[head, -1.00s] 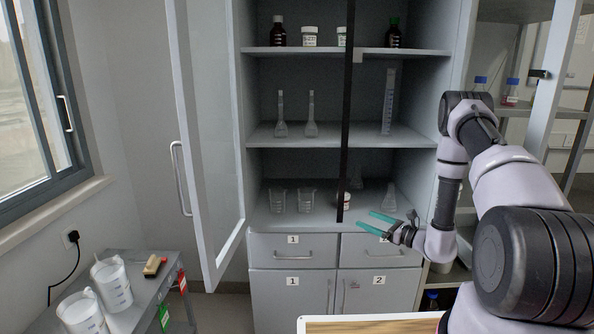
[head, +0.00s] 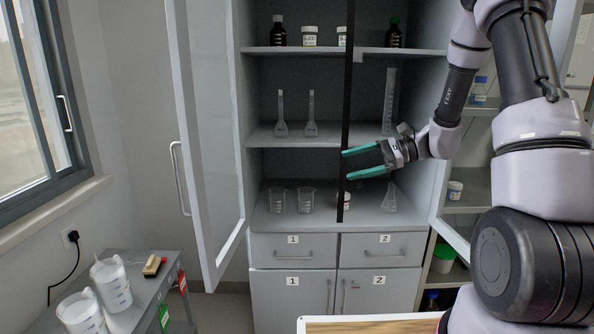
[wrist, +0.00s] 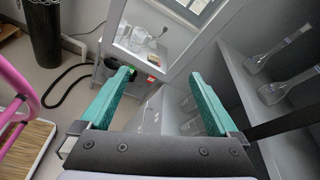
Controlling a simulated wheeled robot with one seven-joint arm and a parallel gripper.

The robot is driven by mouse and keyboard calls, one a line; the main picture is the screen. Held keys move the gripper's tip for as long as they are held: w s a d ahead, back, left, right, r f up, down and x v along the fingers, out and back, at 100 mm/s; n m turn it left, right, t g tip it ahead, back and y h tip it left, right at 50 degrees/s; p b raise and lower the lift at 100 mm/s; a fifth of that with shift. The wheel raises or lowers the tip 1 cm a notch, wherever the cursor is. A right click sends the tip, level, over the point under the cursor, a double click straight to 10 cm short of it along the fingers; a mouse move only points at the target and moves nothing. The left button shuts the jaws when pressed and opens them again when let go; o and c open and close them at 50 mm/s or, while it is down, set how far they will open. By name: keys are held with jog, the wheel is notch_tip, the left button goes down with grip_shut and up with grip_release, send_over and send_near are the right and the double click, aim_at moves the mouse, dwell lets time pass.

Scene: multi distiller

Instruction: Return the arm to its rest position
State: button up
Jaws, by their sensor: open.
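My gripper (head: 362,162) is in front of the right half of the open cabinet (head: 296,137), at about the height between its middle and bottom shelves. Its two green fingers are spread apart and point left in the head view. Nothing is between them. In the wrist view my gripper (wrist: 162,90) also shows empty, with both fingers apart. My arm reaches in from the right, with its elbow raised toward the top of the head view.
The glass door (head: 205,150) stands open at left. Flasks (head: 311,118), beakers (head: 277,200) and a graduated cylinder (head: 389,95) stand on the shelves. A dark vertical bar (head: 347,120) is near my fingertips. A side table (head: 150,300) holds plastic jugs at lower left.

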jog(key=s+d+r+n+t+h, duration=0.2)
jog(key=s+d+r+n+h, duration=0.1)
jog(key=s, duration=0.4)
jog(key=s+d+r+n+t+h, duration=0.2)
jog(key=s+d+r+n+h, duration=0.1)
jog(key=s+r+h, duration=0.2)
jog(key=s+d+r+n+t+h, duration=0.2)
jog(key=s+d+r+n+h, duration=0.1)
jog(key=s+r, duration=0.6)
jog(key=shift+s+r+n+h, duration=0.3)
jog(key=shift+n+h, duration=0.1)
jog(key=shift+h, duration=0.4)
